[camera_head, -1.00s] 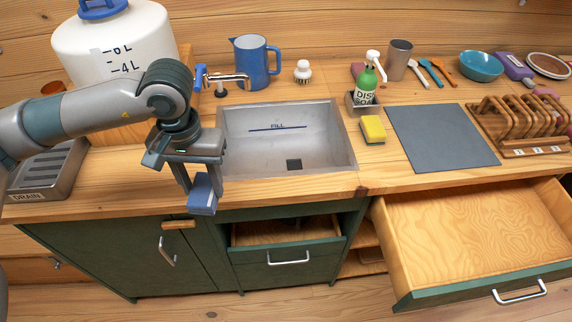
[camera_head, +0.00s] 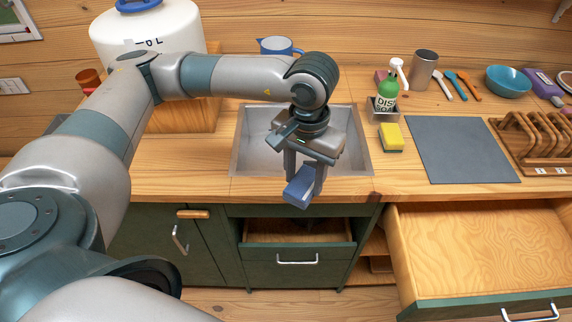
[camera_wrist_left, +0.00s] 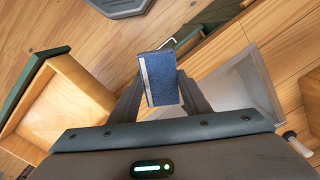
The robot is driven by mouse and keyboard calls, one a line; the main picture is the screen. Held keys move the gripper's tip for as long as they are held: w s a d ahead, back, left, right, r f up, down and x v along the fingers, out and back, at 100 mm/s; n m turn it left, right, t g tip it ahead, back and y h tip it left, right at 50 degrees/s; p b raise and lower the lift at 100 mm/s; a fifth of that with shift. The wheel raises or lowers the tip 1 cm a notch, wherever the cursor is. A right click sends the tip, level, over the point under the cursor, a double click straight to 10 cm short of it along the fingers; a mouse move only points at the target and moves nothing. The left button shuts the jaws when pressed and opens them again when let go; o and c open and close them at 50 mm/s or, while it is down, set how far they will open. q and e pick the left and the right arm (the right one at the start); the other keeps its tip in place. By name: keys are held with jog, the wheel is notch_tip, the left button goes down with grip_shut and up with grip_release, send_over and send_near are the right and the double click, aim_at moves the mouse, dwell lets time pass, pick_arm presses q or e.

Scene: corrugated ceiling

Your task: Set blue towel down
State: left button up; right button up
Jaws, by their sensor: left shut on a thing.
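The blue towel (camera_head: 299,187) is a small folded block held between the fingers of my left gripper (camera_head: 305,170). In the head view it hangs in front of the sink's near edge, above the counter front. In the left wrist view the towel (camera_wrist_left: 161,78) sits between the two fingertips, with a pale stripe along its left side. My left gripper (camera_wrist_left: 160,100) is shut on it. My right gripper is in neither view.
The sink (camera_head: 354,150) lies behind my left gripper. A grey mat (camera_head: 462,150) is clear at its right, beside a yellow sponge (camera_head: 391,137) and a wooden rack (camera_head: 535,140). An open, empty-looking drawer (camera_head: 490,245) juts out at the right; a smaller drawer (camera_head: 297,230) is partly open below.

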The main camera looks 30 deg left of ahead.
pick_arm(q)
jog(key=shift+w+r+p, duration=0.15)
jog(key=shift+w+p, duration=0.2)
jog(key=shift+w, duration=0.15)
jog(key=w+a+n+p, duration=0.25)
jog(key=w+p, duration=0.25)
jog(key=w, duration=0.3)
jog(key=w+a+f+n+p, duration=0.4)
jog(key=a+f, duration=0.5)
jog(key=a, duration=0.1)
jog(key=shift+p, duration=0.35)
notch_tip(320, 180, down, 5)
jog(key=shift+r+b, duration=0.1)
jog(key=shift+b, duration=0.8)
